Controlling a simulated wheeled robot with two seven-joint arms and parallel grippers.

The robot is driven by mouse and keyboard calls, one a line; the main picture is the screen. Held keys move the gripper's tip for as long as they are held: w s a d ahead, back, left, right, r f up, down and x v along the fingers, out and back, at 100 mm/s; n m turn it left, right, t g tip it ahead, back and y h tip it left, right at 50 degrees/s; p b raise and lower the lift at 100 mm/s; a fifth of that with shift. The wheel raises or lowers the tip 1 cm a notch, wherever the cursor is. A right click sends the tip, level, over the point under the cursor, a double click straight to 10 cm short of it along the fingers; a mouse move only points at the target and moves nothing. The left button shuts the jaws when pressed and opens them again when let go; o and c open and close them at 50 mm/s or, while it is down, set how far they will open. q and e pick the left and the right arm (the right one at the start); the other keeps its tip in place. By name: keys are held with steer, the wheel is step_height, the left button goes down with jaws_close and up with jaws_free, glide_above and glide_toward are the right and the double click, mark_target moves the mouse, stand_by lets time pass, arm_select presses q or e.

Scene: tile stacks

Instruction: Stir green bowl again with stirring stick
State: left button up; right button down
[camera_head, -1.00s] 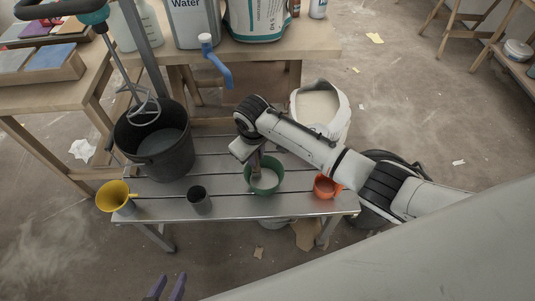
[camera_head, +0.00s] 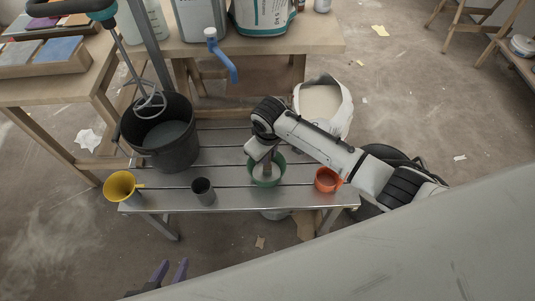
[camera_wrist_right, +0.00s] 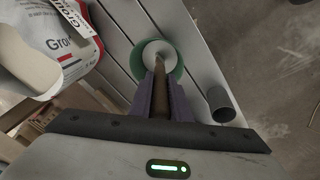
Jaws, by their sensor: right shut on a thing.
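The green bowl (camera_head: 279,178) stands on the slatted metal bench (camera_head: 232,204) and holds a pale mix; it also shows in the right wrist view (camera_wrist_right: 176,72). My right gripper (camera_wrist_right: 160,92) is shut on the brown stirring stick (camera_wrist_right: 159,78), whose lower end reaches into the bowl's pale contents. In the head view my right gripper (camera_head: 266,160) is above the bowl, and the stick is mostly hidden by it. My left gripper (camera_head: 171,273) is at the bottom edge, its two purple fingers apart with nothing between them.
On the bench stand a yellow cup (camera_head: 121,186), a dark grey cup (camera_head: 203,191), an orange cup (camera_head: 327,180) and a black bucket (camera_head: 166,150) under a mixer whisk. An open bag (camera_head: 322,105) of pale powder is behind the bowl.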

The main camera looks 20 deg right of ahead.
steer(key=shift+v, duration=4.35)
steer(key=shift+w, duration=0.1)
